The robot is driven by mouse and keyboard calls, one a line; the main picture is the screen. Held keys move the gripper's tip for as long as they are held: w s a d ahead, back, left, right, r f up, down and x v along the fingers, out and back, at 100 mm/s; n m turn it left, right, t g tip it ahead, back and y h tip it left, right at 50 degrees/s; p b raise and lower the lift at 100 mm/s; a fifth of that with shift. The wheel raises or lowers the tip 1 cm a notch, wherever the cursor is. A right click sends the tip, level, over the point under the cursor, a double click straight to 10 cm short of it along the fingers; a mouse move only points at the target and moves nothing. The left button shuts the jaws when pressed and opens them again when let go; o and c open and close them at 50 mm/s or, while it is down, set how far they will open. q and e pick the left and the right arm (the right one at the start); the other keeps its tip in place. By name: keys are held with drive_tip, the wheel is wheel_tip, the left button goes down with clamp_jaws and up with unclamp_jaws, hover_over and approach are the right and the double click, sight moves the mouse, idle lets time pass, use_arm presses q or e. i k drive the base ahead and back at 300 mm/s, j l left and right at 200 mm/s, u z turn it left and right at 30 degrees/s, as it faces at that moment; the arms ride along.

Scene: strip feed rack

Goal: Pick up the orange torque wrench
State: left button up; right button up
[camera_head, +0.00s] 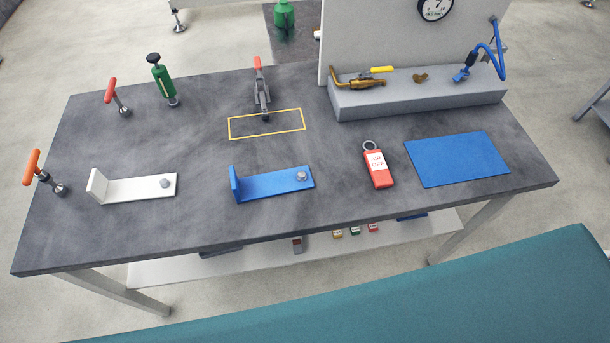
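An orange T-handled tool (32,167) stands on the left end of the dark grey table, its shaft slanting down to a dark metal foot. A similar T-handled tool (111,92) with a redder orange handle stands farther back. I cannot tell for certain from their looks which of the two is the torque wrench. Neither of my grippers is in view, and nothing is seen holding either tool.
A toggle clamp (262,92) stands at a yellow outline. A white bracket (135,188), a blue bracket (270,184), a red tag (377,168) and a blue mat (457,159) lie frontward. A grey ledge (420,97) stands back right.

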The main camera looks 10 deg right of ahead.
sight(60, 189)
drive_tip(key=j+u, duration=0.15)
drive_tip(key=u, duration=1.2)
drive_tip(key=i+j+u, duration=0.1)
drive_tip(key=j, duration=0.25)
drive_tip(key=i+j, duration=0.1)
drive_tip(key=j, duration=0.3)
drive_tip(key=i+j+u, duration=0.15)
drive_tip(key=j, duration=0.2)
drive_tip(key=k, duration=0.05)
